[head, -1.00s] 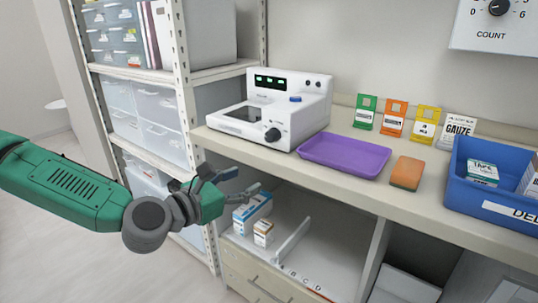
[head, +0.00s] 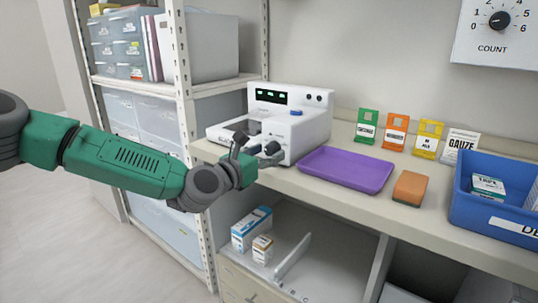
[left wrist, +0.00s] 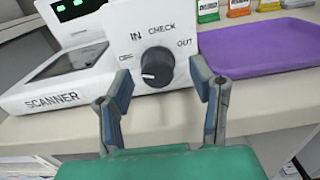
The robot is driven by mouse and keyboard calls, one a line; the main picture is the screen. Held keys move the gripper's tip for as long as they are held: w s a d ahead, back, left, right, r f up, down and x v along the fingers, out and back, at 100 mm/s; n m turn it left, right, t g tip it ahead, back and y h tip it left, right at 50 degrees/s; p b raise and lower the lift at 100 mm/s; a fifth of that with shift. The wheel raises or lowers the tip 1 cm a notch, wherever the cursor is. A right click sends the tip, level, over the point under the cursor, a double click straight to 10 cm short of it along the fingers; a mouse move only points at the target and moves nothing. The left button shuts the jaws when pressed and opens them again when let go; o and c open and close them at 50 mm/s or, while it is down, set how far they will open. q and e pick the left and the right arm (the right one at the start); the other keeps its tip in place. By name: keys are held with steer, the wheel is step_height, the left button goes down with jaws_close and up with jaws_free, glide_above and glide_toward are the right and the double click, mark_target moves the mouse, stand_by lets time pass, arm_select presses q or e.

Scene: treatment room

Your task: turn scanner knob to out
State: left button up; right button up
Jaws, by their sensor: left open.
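The white scanner (head: 312,128) stands on the bench, and its front left part shows in the left wrist view (left wrist: 60,101). Its black knob (left wrist: 157,67) sits on the front panel, with OFF, IN, CHECK and OUT printed around it from left to right. A pale mark on the knob lies at its lower left, on the OFF side, away from OUT. My left gripper (head: 257,148) is open in front of the knob, with one finger to each side of it in the left wrist view (left wrist: 162,82). I see no clear contact. In the head view the gripper mostly hides the knob.
A purple tray (head: 345,169) lies right of the scanner, then an orange-brown block (head: 411,188) and a blue bin (head: 480,215). Coloured cards stand along the wall. A shelf post (head: 185,120) rises left of the scanner. Boxes (head: 251,229) stand below the bench.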

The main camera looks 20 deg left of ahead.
arm_select(q)
steer(key=shift+w+a+f, duration=0.1)
steer(key=shift+w+a, duration=0.15)
steer(key=shift+w, duration=0.05)
steer(key=shift+d, duration=0.3)
steer(key=c, duration=1.1)
steer(key=shift+c, duration=0.2)
arm_select(e)
steer(key=shift+a, duration=0.1)
